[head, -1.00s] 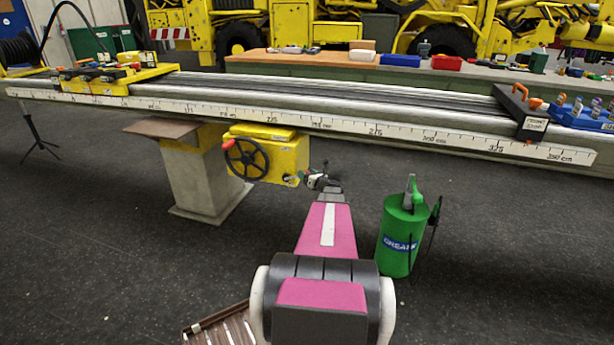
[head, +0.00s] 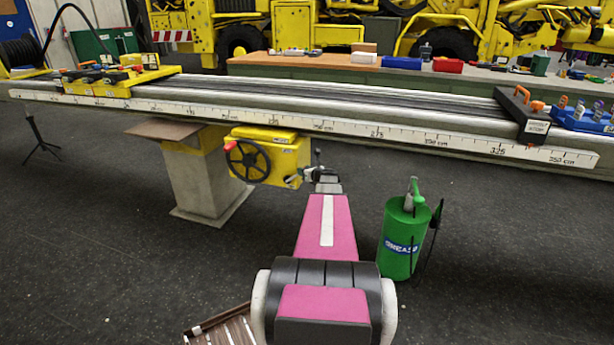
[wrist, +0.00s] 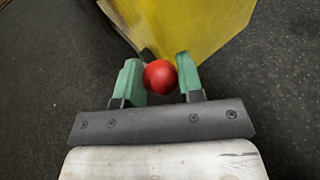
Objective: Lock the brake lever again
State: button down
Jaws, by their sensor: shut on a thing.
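The brake lever shows in the wrist view as a red ball knob (wrist: 160,77); a short dark piece lies behind it, and most of its shaft is hidden. My gripper (wrist: 159,76) has its green fingers closed on either side of the knob. The yellow brake box (wrist: 195,25) fills the top of the wrist view. In the head view this box (head: 290,160) hangs under the long rail, with a black handwheel on its front. My gripper (head: 308,174) is at the box's right side there, small and partly hidden by my arm.
The long rail with a centimetre scale (head: 340,128) runs just above my gripper. A green grease can (head: 400,245) stands on the floor to the right of my arm. A concrete pedestal (head: 200,180) stands at left, and a slatted brown thing (head: 225,325) lies at bottom left.

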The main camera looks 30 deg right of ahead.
jog(key=shift+w+a+r+n+g+h, duration=0.25)
jog(key=shift+w+a+r+g, duration=0.1)
jog(key=shift+w+r+g, duration=0.15)
jog(key=shift+w+a+r+n+g+h, duration=0.15)
jog(key=shift+w+a+r+n+g, duration=0.15)
jog(key=shift+r+g, duration=0.2)
jog(key=c, duration=0.8)
grip_release()
jog(key=shift+o, duration=0.2)
jog(key=v, duration=1)
jog(key=shift+s+r, duration=0.2)
jog(key=shift+s, duration=0.1)
